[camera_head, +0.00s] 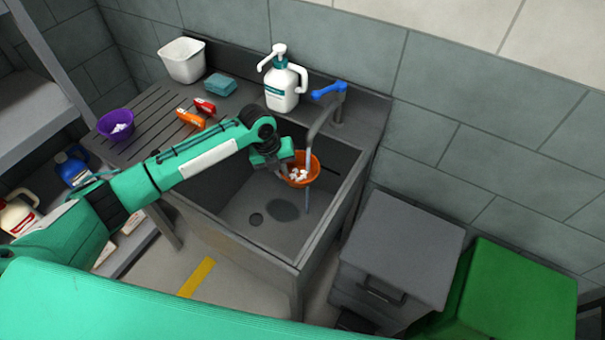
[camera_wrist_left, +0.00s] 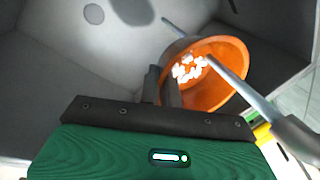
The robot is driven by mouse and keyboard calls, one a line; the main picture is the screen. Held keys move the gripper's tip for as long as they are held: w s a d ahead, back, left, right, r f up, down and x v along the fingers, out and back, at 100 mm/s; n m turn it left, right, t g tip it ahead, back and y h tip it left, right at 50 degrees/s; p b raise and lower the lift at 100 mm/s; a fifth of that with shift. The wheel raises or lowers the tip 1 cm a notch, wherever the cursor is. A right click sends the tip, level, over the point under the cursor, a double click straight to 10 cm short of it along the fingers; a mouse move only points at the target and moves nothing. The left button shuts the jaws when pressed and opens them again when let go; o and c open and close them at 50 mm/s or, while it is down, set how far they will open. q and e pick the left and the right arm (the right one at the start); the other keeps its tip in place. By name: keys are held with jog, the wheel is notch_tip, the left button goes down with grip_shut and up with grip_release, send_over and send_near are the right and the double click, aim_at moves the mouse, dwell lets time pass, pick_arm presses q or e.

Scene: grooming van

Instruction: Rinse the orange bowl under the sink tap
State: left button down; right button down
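The orange bowl (camera_head: 314,172) hangs tilted in the sink (camera_head: 237,197), above its floor, with white bits inside. My left gripper (camera_head: 283,172) is shut on the bowl's near-left rim. In the left wrist view, the fingers (camera_wrist_left: 164,80) are close together at the rim of the bowl (camera_wrist_left: 222,90). The grey tap (camera_head: 318,124) has a blue lever (camera_head: 328,90). A thin pale grey column, looking like running water (camera_head: 308,150), drops from the spout into the bowl and shows again below it. My right gripper is not in view.
A pump bottle (camera_head: 283,88), a white tub (camera_head: 182,60), a teal sponge (camera_head: 220,84), orange and red items (camera_head: 190,118) and a purple bowl (camera_head: 116,124) stand on the drainboard. A grey cabinet (camera_head: 403,250) and a green bin (camera_head: 510,290) stand right of the sink.

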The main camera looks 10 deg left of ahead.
pick_arm(q)
jog(key=shift+d, duration=0.25)
jog(key=shift+s+d+p, duration=0.2)
jog(key=shift+d+p, duration=0.1)
jog(key=shift+w+a, duration=0.1)
jog(key=shift+a, duration=0.1)
dwell(0.4)
jog(key=shift+w+a, duration=0.1)
jog(key=shift+a, duration=0.2)
jog(key=shift+a, duration=0.1)
